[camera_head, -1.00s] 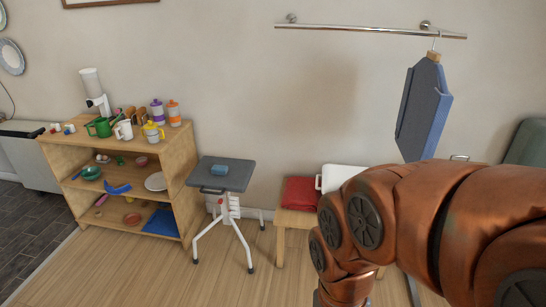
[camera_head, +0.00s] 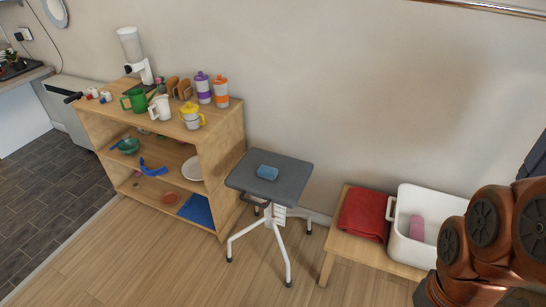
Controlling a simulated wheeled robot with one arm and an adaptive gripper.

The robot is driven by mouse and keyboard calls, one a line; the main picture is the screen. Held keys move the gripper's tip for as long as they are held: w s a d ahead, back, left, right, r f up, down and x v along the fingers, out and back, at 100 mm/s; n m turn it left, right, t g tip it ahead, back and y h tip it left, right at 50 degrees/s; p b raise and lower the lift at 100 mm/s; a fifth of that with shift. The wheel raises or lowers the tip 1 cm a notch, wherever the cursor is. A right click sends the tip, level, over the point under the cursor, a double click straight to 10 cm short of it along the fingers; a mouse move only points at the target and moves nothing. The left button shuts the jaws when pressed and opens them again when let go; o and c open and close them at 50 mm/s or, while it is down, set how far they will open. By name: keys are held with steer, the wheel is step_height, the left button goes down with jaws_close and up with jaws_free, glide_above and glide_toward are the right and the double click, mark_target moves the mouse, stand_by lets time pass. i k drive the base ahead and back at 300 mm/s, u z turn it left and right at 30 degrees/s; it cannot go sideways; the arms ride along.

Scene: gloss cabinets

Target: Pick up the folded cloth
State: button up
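Several things look like cloth. A red folded cloth (camera_head: 364,212) lies on a low wooden bench (camera_head: 345,248), just left of a white bin. A small blue item (camera_head: 267,172), perhaps a folded cloth, lies on the grey top of a stool (camera_head: 290,180). A flat blue piece (camera_head: 196,210) lies on the bottom shelf of the wooden shelf unit. My copper-coloured arm shows at the lower right, apart from all of these. My gripper is outside the view.
The white bin (camera_head: 408,246) holds a pink item (camera_head: 417,228). The wooden shelf unit (camera_head: 232,130) carries cups, bottles and a white dispenser (camera_head: 133,48) on top. The stool's splayed legs stand on the floor between shelf and bench. The wooden floor (camera_head: 130,255) in front is clear.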

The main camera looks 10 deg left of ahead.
mark_target(264, 172)
steer(key=u, duration=0.5)
steer(key=i, duration=0.9)
steer(key=u, duration=1.3)
steer(key=i, duration=0.35)
steer(key=u, duration=0.25)
